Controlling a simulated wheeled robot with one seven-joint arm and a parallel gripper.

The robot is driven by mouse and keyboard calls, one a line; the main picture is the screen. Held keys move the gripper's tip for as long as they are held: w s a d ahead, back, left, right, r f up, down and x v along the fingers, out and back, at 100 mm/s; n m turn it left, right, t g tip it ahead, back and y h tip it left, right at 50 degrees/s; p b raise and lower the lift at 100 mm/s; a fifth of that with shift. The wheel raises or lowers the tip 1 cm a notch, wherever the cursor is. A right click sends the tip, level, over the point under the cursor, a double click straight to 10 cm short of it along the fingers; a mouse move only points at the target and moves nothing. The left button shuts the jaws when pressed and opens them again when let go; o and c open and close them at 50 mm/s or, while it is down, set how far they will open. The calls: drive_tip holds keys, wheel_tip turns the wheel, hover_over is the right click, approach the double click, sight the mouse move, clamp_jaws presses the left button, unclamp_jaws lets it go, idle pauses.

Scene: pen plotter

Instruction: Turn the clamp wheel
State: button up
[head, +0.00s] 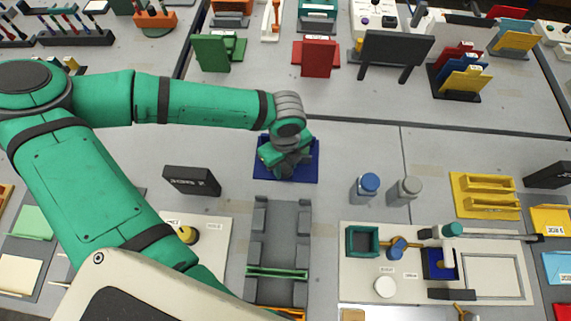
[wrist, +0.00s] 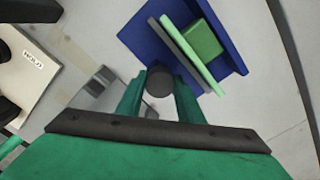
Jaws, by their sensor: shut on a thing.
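The clamp wheel (wrist: 159,81) is a dark round knob at the near side of a blue clamp base (wrist: 150,43) in the wrist view. My gripper (wrist: 159,88) is shut on it, with one green finger on each side. On the blue base, a grey plate (wrist: 181,55) and a light green plate stand side by side, with a green block (wrist: 203,40) against the green plate. In the head view, the blue base (head: 314,170) shows under my gripper (head: 285,170), which hides the wheel and most of the clamp.
A grey channel fixture (head: 280,222) with a green bar lies in front of the clamp. A black labelled block (head: 191,181) stands to its left. Two bottles, one blue-capped (head: 368,188), stand to the right. Red (head: 318,59) and green stands are behind.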

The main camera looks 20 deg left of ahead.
drive_tip(key=n, duration=0.3)
drive_tip(key=shift+d+n, duration=0.15)
drive_tip(key=shift+n, duration=2.15)
